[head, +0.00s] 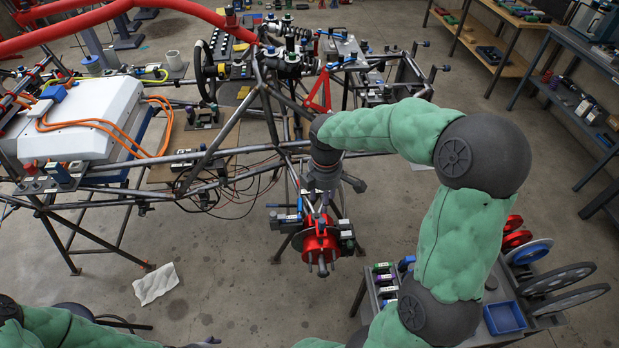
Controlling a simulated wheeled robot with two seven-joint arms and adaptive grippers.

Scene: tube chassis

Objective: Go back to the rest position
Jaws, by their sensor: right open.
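My right arm reaches in from the lower right and bends over to the chassis. Its gripper (333,192) points down, open, in front of the tube frame. It hangs above a red wheel hub (320,246) with dark blocks around it; I cannot tell how much height lies between them. I see nothing held between the fingers. My left arm shows only as green and dark links in the lower left corner, and its gripper is not clearly in view.
The tube chassis (231,137) with a white battery box (84,118) and orange cables fills the left and middle. A cart with a blue tray (504,317) and wheels stands at lower right. A white cloth (155,284) lies on the floor. Open floor (230,285) lies in front.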

